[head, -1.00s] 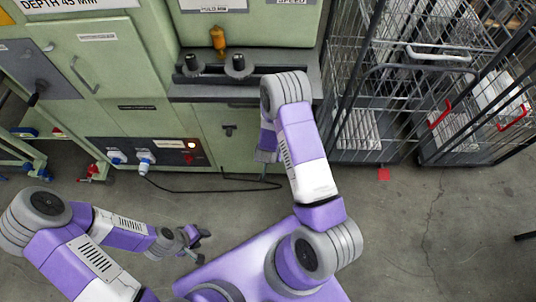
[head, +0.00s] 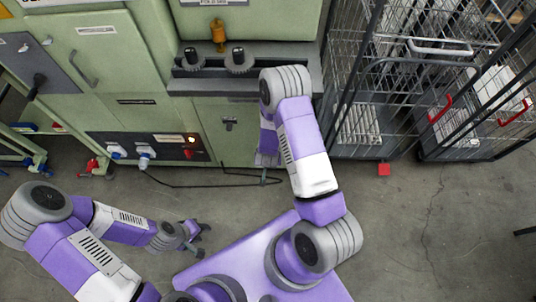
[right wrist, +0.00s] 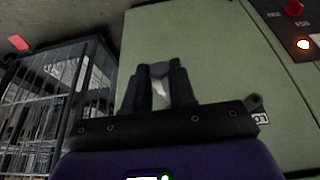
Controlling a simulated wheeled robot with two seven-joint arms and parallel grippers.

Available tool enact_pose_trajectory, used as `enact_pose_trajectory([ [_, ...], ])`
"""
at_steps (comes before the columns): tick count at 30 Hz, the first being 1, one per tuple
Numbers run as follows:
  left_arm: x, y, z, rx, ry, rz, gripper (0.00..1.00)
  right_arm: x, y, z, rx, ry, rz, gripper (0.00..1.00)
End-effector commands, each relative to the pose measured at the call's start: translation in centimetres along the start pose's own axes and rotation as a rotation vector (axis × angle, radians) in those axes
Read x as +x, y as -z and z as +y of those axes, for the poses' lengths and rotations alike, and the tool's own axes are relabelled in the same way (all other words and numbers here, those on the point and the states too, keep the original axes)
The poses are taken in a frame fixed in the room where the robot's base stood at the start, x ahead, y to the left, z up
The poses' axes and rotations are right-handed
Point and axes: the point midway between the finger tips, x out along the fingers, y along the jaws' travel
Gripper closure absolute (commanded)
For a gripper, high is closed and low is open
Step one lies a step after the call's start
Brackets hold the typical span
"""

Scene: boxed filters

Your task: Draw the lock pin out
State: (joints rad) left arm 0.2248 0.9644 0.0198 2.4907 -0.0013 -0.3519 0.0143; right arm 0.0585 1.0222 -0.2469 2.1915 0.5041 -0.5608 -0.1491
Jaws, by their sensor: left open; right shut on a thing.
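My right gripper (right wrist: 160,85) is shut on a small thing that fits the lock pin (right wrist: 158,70). In the right wrist view its dull purple, rounded end shows at the fingertips, with a pale part between the fingers. The green panel fills the view behind it; I cannot tell whether the pin touches the panel. In the head view the right hand hangs low in front of the green machine (head: 205,125), and the pin cannot be made out. My left gripper (head: 201,239) is open and empty over the floor, well away from the machine.
A dark ledge (head: 290,84) with two black knobs juts from the machine. An amber fitting (head: 218,35) is above it. Wire cages (head: 358,150) stand close to the right. A black cable (head: 190,186) runs from the plug panel along the floor. Open floor lies left and right.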

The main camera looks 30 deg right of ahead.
Motion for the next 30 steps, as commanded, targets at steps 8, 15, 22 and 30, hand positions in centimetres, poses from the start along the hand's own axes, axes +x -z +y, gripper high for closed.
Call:
enact_pose_trajectory([
  [8, 0.2, 0.0, -0.1, 0.0, 0.0, 0.0, 0.57, -0.8, -2.2, 0.0, -0.001, 0.0, -0.001, 1.0],
  [15, 0.5, 0.0, -0.2, 0.0, 0.0, 0.0, 0.57, -1.5, -4.0, 0.0, -0.001, -0.001, -0.002, 1.0],
  [22, 0.7, 0.0, -0.3, 0.0, 0.0, 0.0, 0.57, -2.1, -5.3, 0.0, -0.001, 0.0, 0.0, 1.0],
  [30, 0.7, 0.0, -0.2, 0.0, 0.0, 0.0, 0.57, -2.3, -5.5, 0.0, 0.0, 0.0, 0.0, 1.0],
])
